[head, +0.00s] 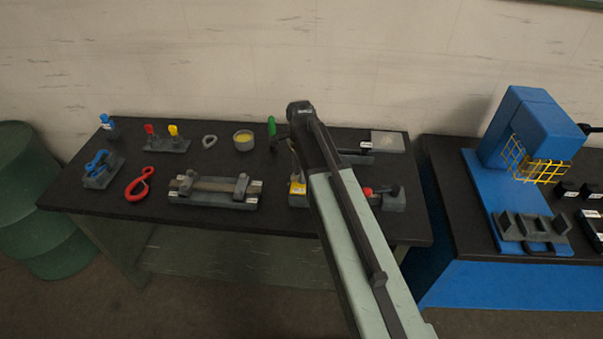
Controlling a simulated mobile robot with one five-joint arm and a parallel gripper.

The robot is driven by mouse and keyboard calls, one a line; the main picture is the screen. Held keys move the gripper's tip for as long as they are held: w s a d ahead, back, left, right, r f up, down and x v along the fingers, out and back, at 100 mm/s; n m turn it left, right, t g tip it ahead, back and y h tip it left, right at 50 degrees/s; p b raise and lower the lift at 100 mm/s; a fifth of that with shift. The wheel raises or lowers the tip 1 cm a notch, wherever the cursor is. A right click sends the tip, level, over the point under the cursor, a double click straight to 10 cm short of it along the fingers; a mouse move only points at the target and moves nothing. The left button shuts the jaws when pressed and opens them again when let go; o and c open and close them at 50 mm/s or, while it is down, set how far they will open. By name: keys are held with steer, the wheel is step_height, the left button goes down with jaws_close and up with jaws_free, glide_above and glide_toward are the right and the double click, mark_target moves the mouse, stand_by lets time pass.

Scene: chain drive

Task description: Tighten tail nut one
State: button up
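My arm reaches up from the bottom of the head view over the right part of the dark bench (285,222). My gripper (293,165) seems to hang at the arm's far end, mostly hidden by it, and I cannot tell whether it is open or shut. A yellow block with a white label (298,188) shows just below it; I cannot tell whether they touch. I cannot make out tail nut one. A blue machine with a yellow mesh guard (535,162) stands on the right-hand bench.
The dark bench carries a grey fixture with a bar (215,188), a red hook-shaped tool (139,184), a round tin (243,140) and a green-handled tool (271,127). A grey slotted block (530,227) sits before the machine. A green drum (25,215) stands left.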

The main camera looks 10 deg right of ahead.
step_height(320, 180, up, 8)
steer(key=p, duration=0.7)
steer(key=shift+p, duration=0.4)
steer(key=shift+f, duration=0.15)
steer(key=shift+s+f, duration=0.15)
steer(key=s+f+n+b, duration=0.3)
steer(key=s+n, duration=0.1)
steer(key=n, duration=0.1)
steer(key=s+f+n+b, duration=0.3)
steer(key=s+n, duration=0.2)
steer(key=s+f+n+b, duration=0.3)
steer(key=s+n, duration=0.1)
steer(key=n, duration=0.1)
steer(key=shift+s+d+b, duration=0.25)
steer(key=shift+s+b, duration=0.05)
steer(key=shift+s, duration=0.05)
steer(key=shift+r, duration=0.1)
